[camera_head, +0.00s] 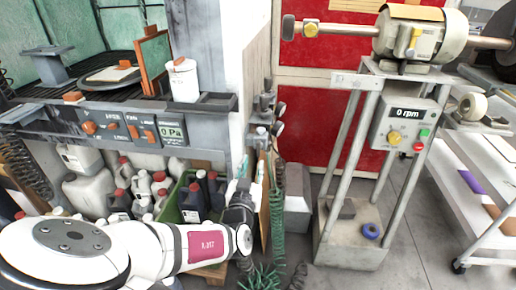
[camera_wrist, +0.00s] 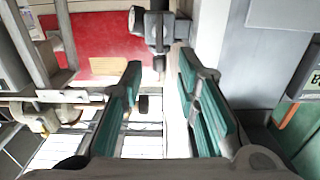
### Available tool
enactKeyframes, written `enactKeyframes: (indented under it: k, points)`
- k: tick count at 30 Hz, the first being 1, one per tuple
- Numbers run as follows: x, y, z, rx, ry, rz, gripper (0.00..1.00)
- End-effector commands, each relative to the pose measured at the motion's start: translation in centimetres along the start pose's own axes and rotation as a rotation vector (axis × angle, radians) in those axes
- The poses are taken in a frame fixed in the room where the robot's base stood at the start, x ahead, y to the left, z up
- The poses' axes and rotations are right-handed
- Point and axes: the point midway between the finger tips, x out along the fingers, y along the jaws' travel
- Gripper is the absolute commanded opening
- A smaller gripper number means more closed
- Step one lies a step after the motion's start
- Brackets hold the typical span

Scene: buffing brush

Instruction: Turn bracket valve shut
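Dark grey valve fittings on a bracket (camera_head: 267,106) are fixed at the edge of the white wall post in the head view. In the wrist view a grey fitting with a dark round end (camera_wrist: 157,28) stands beyond the fingertips; I cannot tell exactly which part is the valve's handle or how it is turned. My gripper (camera_head: 250,163) points up just below the bracket in the head view. In the wrist view my gripper (camera_wrist: 158,70) is open, its teal finger pads apart with nothing between them. The fitting looks ahead of the pads, not held.
A workbench with a pressure display (camera_head: 171,132) stands left of the post. Bottles and canisters (camera_head: 150,185) crowd beneath it. A green coiled hose (camera_head: 277,215) hangs below the bracket. A buffing machine (camera_head: 420,38) on a metal stand is at right, before a red panel (camera_head: 310,125).

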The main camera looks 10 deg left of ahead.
Motion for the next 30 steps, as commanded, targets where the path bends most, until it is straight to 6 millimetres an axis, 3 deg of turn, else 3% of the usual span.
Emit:
enactKeyframes:
  k: [9, 15, 29, 30]
  points:
    - [6.3, 0.1, 0.1, 0.000, 0.000, 0.001, 0.29]
    - [9.0, 0.1, 0.1, -0.001, -0.001, 0.002, 0.29]
    - [10.1, 0.1, 0.1, 0.000, -0.002, 0.001, 0.29]
    - [10.1, 0.1, 0.1, 0.000, -0.002, 0.001, 0.20]
